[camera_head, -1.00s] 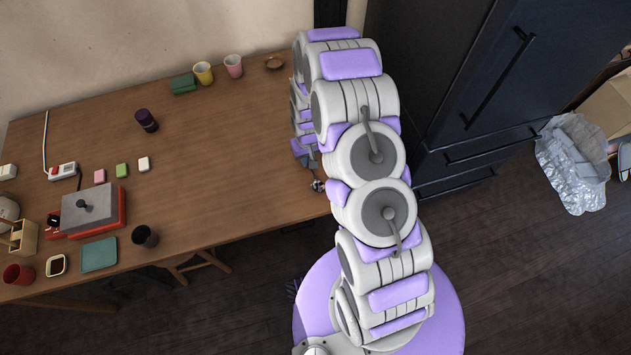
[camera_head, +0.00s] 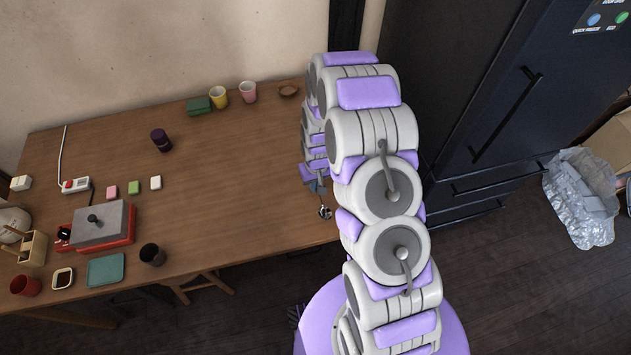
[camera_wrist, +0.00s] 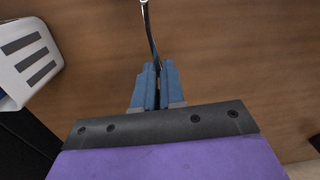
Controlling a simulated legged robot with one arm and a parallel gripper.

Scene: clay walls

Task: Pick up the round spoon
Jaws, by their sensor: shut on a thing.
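My gripper (camera_wrist: 157,72) has blue fingers that are shut on the dark handle of the round spoon (camera_wrist: 151,38) in the wrist view. The handle runs up from between the fingertips to the top edge of the picture, where a small shiny part shows. In the head view, a small silvery piece that looks like the spoon's head (camera_head: 325,212) shows just below my gripper (camera_head: 317,188), over the right end of the wooden table. Whether the spoon touches the table is unclear. My arm hides part of the gripper in the head view.
The table (camera_head: 235,165) is clear in its middle. A pink cup (camera_head: 248,92), a yellow cup (camera_head: 219,97) and a small brown bowl (camera_head: 288,89) stand at the back. A red-and-grey device (camera_head: 100,225) sits at the left. A dark fridge (camera_head: 470,90) stands at the right.

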